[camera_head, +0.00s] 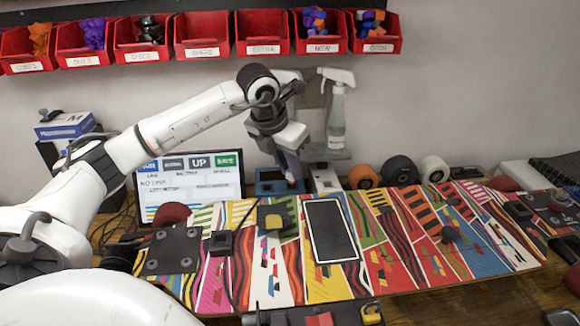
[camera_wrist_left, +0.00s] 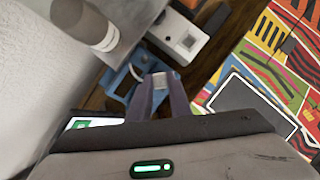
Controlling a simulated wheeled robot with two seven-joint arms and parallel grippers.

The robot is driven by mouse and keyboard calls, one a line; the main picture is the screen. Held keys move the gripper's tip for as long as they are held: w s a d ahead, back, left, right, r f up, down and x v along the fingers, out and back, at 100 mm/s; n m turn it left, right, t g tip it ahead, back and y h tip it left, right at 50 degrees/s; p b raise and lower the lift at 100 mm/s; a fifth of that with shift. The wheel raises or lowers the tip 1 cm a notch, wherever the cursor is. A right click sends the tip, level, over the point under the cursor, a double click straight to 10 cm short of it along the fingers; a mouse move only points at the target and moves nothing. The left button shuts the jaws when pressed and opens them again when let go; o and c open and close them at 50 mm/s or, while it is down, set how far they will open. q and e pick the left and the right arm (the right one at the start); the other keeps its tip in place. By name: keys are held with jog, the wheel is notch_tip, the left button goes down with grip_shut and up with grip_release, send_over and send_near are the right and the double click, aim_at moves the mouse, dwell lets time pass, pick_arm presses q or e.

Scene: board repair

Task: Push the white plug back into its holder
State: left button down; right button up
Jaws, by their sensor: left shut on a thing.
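My left gripper (camera_head: 291,182) reaches down behind the patterned board. In the left wrist view its two purple fingers (camera_wrist_left: 160,82) are shut on a small pale piece, which looks like the white plug (camera_wrist_left: 160,81). The blue holder (camera_head: 268,187) stands on the table right at the fingertips; it also shows in the left wrist view (camera_wrist_left: 121,78). The plug is at the holder's edge, but I cannot tell how far in it sits. In the head view the fingers hide the plug. My right gripper is not in view.
A white device (camera_head: 326,179) stands just right of the holder, with a spray bottle (camera_head: 337,112) behind it. A screen (camera_head: 190,183) is at the left. Several wheels (camera_head: 399,171) stand to the right. The patterned board (camera_head: 375,240) fills the front; red bins (camera_head: 201,35) hang above.

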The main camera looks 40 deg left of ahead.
pick_arm(q)
jog(key=shift+f+b, duration=0.75)
jog(key=shift+f, duration=0.3)
dwell(1.4)
jog(key=c, duration=1.3)
grip_release()
jog(key=shift+o, duration=0.2)
jog(key=shift+r, duration=0.3)
jog(key=shift+r+p, duration=1.2)
jog(key=shift+r, duration=0.05)
jog(key=shift+r, duration=0.1)
jog(key=shift+r+p, duration=2.4)
jog(key=shift+r, duration=0.55)
